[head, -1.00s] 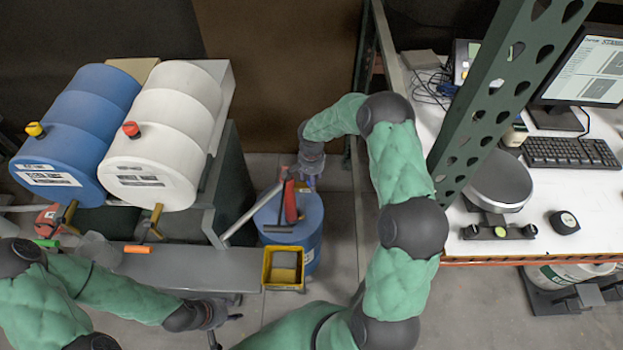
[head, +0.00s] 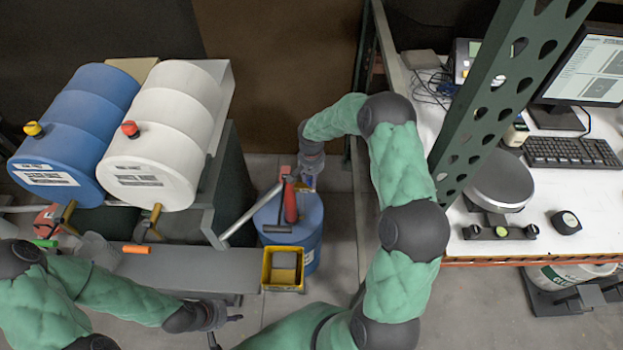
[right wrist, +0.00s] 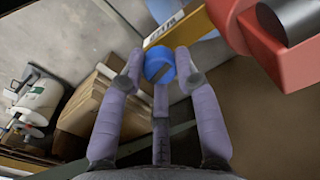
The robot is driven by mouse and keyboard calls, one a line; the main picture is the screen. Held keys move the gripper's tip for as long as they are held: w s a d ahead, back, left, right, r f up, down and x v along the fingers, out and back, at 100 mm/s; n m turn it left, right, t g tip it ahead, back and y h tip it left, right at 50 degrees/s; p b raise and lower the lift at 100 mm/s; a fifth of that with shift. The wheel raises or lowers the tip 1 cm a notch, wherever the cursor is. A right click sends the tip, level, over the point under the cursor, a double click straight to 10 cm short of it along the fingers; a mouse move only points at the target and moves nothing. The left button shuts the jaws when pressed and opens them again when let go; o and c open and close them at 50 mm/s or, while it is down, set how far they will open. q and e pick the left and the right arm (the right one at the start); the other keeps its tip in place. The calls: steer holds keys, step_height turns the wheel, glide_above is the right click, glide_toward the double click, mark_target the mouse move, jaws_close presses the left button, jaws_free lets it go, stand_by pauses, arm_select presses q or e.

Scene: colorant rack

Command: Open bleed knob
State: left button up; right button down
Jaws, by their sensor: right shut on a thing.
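The bleed knob appears to be the small blue knob (right wrist: 158,66) in the right wrist view. It sits on a yellow labelled part (right wrist: 172,28) beside a red housing (right wrist: 285,55). My right gripper (right wrist: 160,82) has its fingers on either side of the blue knob and is shut on it. In the head view my right gripper (head: 305,182) reaches down to the back right of the blue drum (head: 310,228), beside a red cylinder (head: 290,205); the knob is hidden there. My left gripper (head: 226,328) is low in the picture, open and empty, away from the drum.
A yellow bin (head: 283,286) stands in front of the blue drum. A grey shelf (head: 190,268) is left of it, below the large blue (head: 75,125) and white (head: 165,130) barrels. A green perforated post (head: 495,95) and white workbench (head: 590,200) are at right.

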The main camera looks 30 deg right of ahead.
steer(key=n, duration=0.3)
steer(key=shift+n, duration=0.3)
steer(key=n, duration=0.3)
steer(key=shift+n, duration=0.3)
steer(key=n, duration=0.3)
steer(key=shift+n, duration=2.3)
steer(key=c, duration=0.9)
jaws_free()
